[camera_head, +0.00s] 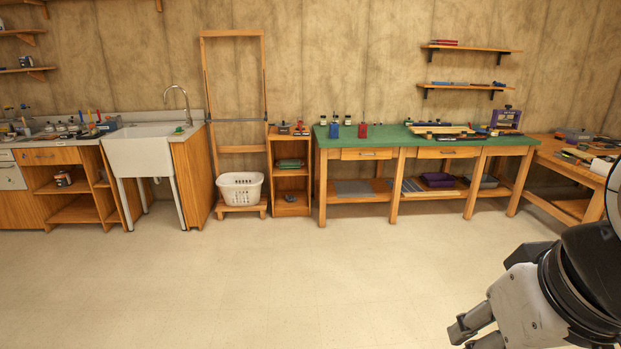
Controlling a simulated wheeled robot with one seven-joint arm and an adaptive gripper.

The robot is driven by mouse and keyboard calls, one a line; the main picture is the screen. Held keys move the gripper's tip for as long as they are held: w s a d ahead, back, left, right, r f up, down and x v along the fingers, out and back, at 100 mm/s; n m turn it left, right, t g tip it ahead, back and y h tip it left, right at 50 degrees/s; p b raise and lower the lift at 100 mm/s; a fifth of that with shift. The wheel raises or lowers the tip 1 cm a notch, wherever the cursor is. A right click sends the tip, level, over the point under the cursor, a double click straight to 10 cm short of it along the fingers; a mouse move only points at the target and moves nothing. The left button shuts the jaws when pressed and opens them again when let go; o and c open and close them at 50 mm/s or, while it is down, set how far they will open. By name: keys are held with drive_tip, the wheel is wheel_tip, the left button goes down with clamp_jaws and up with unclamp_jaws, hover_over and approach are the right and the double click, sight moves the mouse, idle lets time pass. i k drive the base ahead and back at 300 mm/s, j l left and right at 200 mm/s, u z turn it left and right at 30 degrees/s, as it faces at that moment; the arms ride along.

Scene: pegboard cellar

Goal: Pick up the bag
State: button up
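I cannot make out for sure which thing is the bag. A soft-looking dark purple bundle (437,180) lies on the lower shelf of the green-topped workbench. A flat green item (289,163) lies on the middle shelf of the small wooden cabinet. My gripper (466,337) is at the bottom right, in front of the floor and far from both. Its fingers are partly cut off by the lower edge, so its opening is unclear. I see nothing held in it.
The green-topped workbench (375,139) stands against the back wall. A white laundry basket (240,190) sits on a wooden frame beside the small cabinet (273,177). A sink (138,155) is at left, a cluttered bench (545,148) at right. The floor (260,285) is clear.

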sight(362, 127)
drive_tip(key=i, duration=3.85)
drive_tip(key=i+j+z, duration=0.1)
drive_tip(key=i+z, duration=0.15)
drive_tip(key=i, duration=0.35)
drive_tip(key=i+j+z, duration=0.25)
drive_tip(key=i, duration=0.35)
